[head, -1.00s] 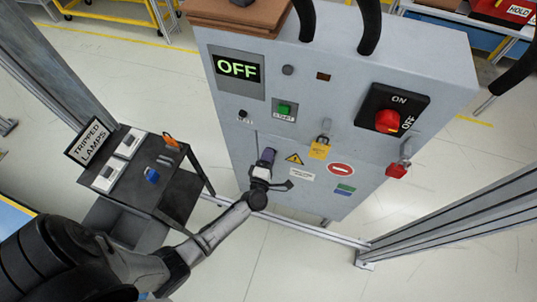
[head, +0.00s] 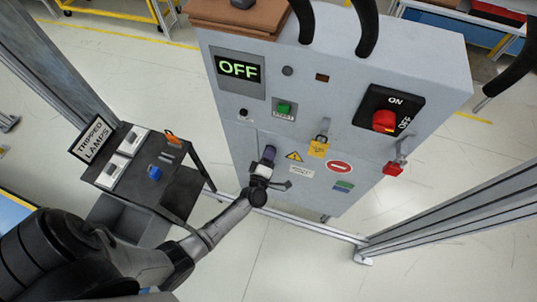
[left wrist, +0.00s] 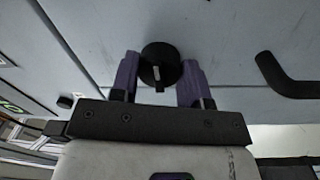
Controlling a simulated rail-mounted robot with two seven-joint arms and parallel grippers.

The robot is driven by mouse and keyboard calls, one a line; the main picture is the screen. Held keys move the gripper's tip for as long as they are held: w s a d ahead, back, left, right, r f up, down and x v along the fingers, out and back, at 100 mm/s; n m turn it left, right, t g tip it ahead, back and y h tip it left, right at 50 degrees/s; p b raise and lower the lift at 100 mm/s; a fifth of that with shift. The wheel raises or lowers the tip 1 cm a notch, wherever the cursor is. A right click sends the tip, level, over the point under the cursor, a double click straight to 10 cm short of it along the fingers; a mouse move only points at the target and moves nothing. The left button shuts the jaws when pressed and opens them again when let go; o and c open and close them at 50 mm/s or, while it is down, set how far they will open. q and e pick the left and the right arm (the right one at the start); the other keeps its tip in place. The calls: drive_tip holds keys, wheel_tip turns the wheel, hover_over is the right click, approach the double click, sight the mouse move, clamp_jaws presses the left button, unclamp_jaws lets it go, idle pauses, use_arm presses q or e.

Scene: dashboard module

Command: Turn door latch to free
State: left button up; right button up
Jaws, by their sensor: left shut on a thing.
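The door latch (left wrist: 160,66) is a round black knob with a pale mark on the grey cabinet (head: 262,192) front. The mark runs nearly up and down in the left wrist view. My left gripper (head: 269,152) reaches the cabinet's lower left front and hides the latch in the head view. In the left wrist view its purple fingers (left wrist: 161,76) lie one on each side of the knob and are shut on it. My right gripper is not in view.
A black bent handle (left wrist: 285,78) shows right of the latch. A dark cart (head: 178,185) stands left.

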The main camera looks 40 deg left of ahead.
use_arm(q)
drive_tip(key=o, duration=0.9)
drive_tip(key=v, duration=1.4)
drive_tip(key=shift+w, duration=0.1)
